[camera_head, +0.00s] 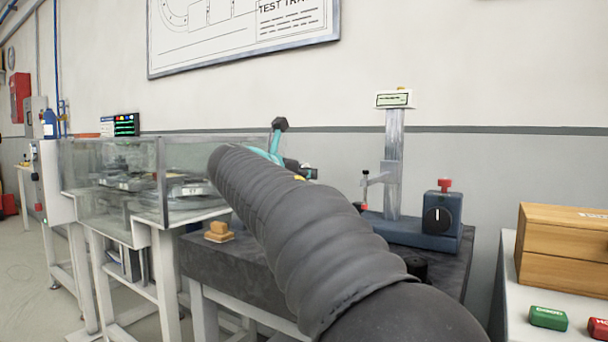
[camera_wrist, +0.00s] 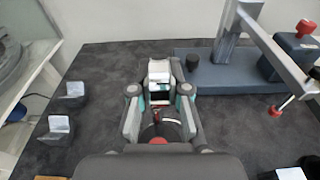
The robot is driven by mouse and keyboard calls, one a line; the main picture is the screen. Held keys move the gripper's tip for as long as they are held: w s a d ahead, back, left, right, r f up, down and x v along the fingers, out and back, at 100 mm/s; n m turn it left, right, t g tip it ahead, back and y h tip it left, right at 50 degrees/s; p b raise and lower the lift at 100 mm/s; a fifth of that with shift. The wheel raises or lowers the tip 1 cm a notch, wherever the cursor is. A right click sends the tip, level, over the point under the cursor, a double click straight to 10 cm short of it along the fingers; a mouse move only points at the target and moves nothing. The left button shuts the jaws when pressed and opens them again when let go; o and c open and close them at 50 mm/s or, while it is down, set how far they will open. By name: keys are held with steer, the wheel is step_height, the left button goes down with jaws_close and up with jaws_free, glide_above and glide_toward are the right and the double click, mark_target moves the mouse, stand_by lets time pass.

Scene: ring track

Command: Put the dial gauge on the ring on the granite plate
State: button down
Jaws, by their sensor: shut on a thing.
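My gripper (camera_wrist: 160,92) is shut on a small pale-topped thing (camera_wrist: 159,69) with a dark front, seen between the fingertips in the wrist view. I cannot tell for sure that it is the dial gauge. It is over the dark granite plate (camera_wrist: 105,62); the gap beneath it cannot be judged. In the head view my arm hides most of the gripper, and the plate (camera_head: 255,268) shows beside the arm.
A blue-based measuring stand (camera_head: 393,175) with a display and a red-knobbed block (camera_head: 438,214) stand at the plate's right. Small blocks (camera_head: 219,231) sit at its left, near a glass-walled case (camera_head: 112,175). A wooden box (camera_head: 562,245) is at far right.

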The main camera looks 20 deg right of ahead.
steer(key=shift+f, duration=0.1)
steer(key=c, duration=1.1)
jaws_free()
steer(key=shift+c, duration=0.2)
steer(key=shift+f+b, duration=0.25)
steer(key=shift+b, duration=0.35)
steer(key=v, duration=1.4)
steer(key=shift+p, duration=0.45)
steer(key=shift+d+r, duration=0.1)
